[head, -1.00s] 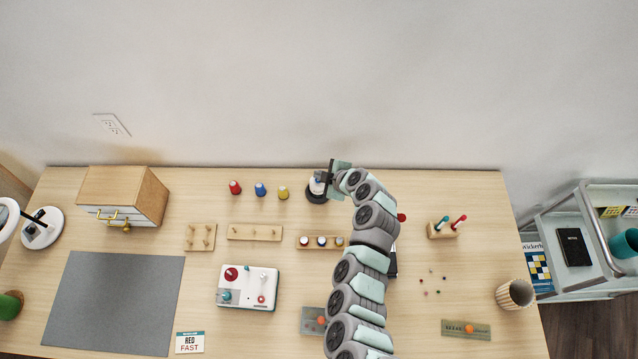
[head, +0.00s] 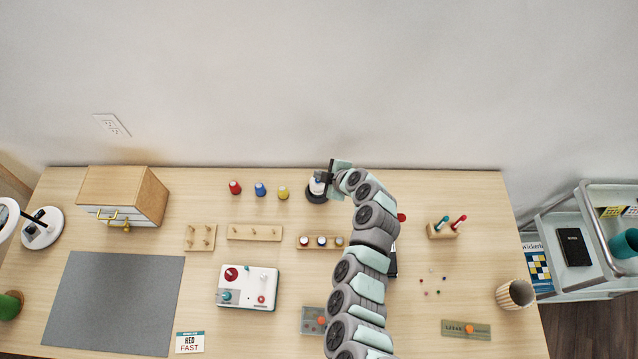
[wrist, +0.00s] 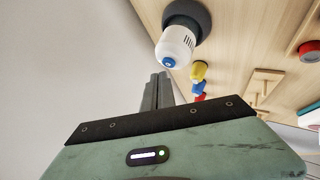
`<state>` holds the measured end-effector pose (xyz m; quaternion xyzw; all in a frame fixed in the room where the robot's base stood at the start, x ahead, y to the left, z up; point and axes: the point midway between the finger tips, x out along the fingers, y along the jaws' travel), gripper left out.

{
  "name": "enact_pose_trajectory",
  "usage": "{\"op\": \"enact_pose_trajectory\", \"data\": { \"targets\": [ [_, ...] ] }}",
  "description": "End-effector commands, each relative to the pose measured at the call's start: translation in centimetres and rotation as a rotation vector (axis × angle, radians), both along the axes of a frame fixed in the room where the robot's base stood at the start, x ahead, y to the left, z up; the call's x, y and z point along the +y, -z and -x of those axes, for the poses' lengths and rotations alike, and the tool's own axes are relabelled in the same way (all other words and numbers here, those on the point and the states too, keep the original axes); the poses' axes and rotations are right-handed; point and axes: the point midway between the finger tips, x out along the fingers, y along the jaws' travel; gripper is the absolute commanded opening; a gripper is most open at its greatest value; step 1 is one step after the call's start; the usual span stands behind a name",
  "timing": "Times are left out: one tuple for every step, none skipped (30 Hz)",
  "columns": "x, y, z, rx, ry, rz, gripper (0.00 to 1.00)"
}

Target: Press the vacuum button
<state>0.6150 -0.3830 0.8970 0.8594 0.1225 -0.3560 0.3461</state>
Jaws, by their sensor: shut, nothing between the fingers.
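The vacuum (head: 316,186) is a small white cylinder on a dark round base at the back of the table, partly hidden by my gripper in the head view. In the wrist view, the white vacuum (wrist: 175,44) shows its slotted side and a blue button (wrist: 168,62) on its end. My gripper (wrist: 162,76) is shut and empty. Its fingertips appear right beside the blue button in the wrist view; I cannot tell if they touch it. In the head view, my gripper (head: 328,178) is at the vacuum's right side.
Red, blue and yellow spools (head: 260,190) stand left of the vacuum. A wooden holder with small bobbins (head: 321,241) lies in front of it. A white machine with red and teal knobs (head: 248,287) sits front left. My arm covers the middle of the table.

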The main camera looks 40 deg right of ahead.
Motion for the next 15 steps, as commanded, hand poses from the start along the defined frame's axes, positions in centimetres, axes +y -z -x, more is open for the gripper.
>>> {"op": "enact_pose_trajectory", "data": {
  "targets": [
    [0.0, 0.1, 0.0, 0.000, 0.000, 0.000, 0.00],
    [0.0, 0.1, 0.0, 0.000, 0.000, 0.000, 0.00],
    [0.0, 0.2, 0.0, 0.000, 0.000, 0.000, 0.00],
    [0.0, 0.2, 0.0, 0.000, 0.000, 0.000, 0.00],
    [0.0, 0.3, 0.0, -0.001, 0.000, 0.001, 0.00],
    [0.0, 0.4, 0.0, -0.001, 0.000, 0.001, 0.00],
    [0.0, 0.5, 0.0, 0.000, 0.000, 0.002, 0.00],
    [0.0, 0.6, 0.0, 0.000, 0.001, 0.001, 0.00],
    [-0.1, 0.7, 0.0, 0.000, 0.001, 0.001, 0.00],
    [0.0, 0.8, 0.0, 0.000, 0.001, 0.001, 0.00],
    [0.0, 0.9, 0.0, 0.000, 0.001, 0.001, 0.00],
    [0.0, 1.0, 0.0, 0.000, 0.000, 0.002, 0.00],
    [0.0, 1.0, 0.0, 0.000, 0.000, 0.002, 0.00],
    [0.0, 1.1, 0.0, 0.000, 0.000, 0.002, 0.00],
    [0.0, 1.1, 0.0, 0.001, 0.000, 0.001, 0.00]
  ]
}}
